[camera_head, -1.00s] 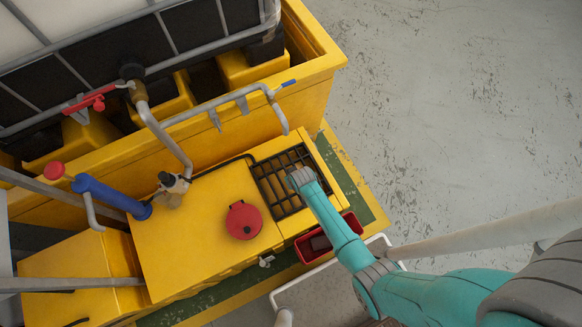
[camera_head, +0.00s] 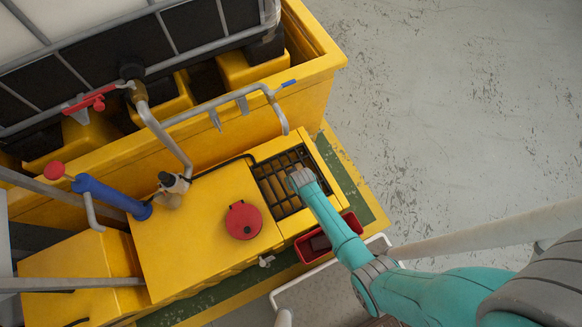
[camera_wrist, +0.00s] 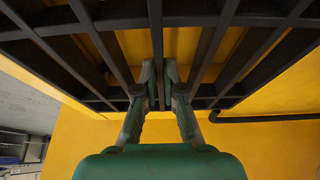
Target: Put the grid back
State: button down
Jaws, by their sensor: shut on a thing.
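The grid (camera_head: 272,187) is a dark rack of crossed bars at the right end of the yellow tank top. In the camera_wrist view the grid (camera_wrist: 205,45) spans the upper part of the picture. My gripper (camera_wrist: 159,75) is shut on one of its bars, with one finger on each side. In the camera_head view my arm comes in from the lower right, and its wrist end (camera_head: 300,178) covers part of the grid and hides the fingers. The grid looks over or in the opening; I cannot tell whether it rests fully there.
The yellow tank top (camera_head: 190,240) has a red round cap (camera_head: 243,220). A red bin (camera_head: 330,238) stands close below my forearm. The grey floor at the right is open.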

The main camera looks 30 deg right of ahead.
jog(key=shift+f, duration=0.2)
jog(key=c, duration=1.2)
grip_release()
jog(key=v, duration=1.2)
jog(key=shift+s, duration=0.15)
